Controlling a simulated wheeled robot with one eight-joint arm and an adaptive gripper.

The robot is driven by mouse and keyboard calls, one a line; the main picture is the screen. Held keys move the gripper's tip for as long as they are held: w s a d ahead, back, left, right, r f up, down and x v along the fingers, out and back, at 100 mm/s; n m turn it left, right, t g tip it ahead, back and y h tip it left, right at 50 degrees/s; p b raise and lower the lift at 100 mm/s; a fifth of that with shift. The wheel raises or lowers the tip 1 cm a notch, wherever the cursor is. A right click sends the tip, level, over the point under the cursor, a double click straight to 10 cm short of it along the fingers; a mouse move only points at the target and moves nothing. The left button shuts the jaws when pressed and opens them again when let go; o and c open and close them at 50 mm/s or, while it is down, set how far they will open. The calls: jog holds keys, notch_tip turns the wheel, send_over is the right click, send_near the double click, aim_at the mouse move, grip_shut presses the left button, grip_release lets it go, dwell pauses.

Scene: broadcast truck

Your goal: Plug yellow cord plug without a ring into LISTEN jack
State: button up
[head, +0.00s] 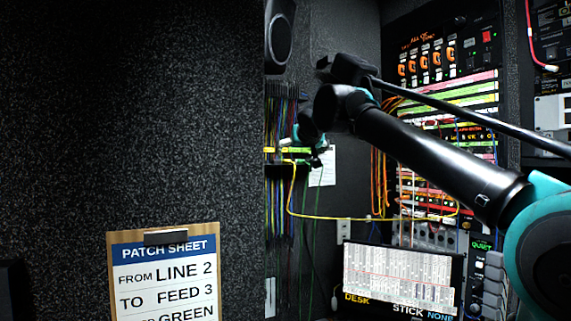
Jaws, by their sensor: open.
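A yellow cord (345,218) hangs in a long loop. It runs from the narrow rack at the left, near a yellow-green strip, down and across to the lower part of the right rack. The plug at its left end is too small to make out, and I cannot tell whether it has a ring. My gripper (318,160) is small and dark in this view, pointing down by the strip and the cord's upper left end. It is open, with nothing clearly held between its fingers. I cannot read any label LISTEN, so that jack is not identified.
My arm covers part of the right rack (430,227). A screen (400,280) stands below it. A clipboard (163,250) reading PATCH SHEET hangs on the dark left wall. Orange cords (378,180) and a white paper (328,172) are behind my gripper.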

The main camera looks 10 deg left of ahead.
jog(key=w+a, duration=0.4)
jog(key=w, duration=0.4)
jog(key=shift+w+f, duration=0.35)
jog(key=shift+f, duration=0.05)
jog(key=shift+s, duration=0.15)
dwell(0.3)
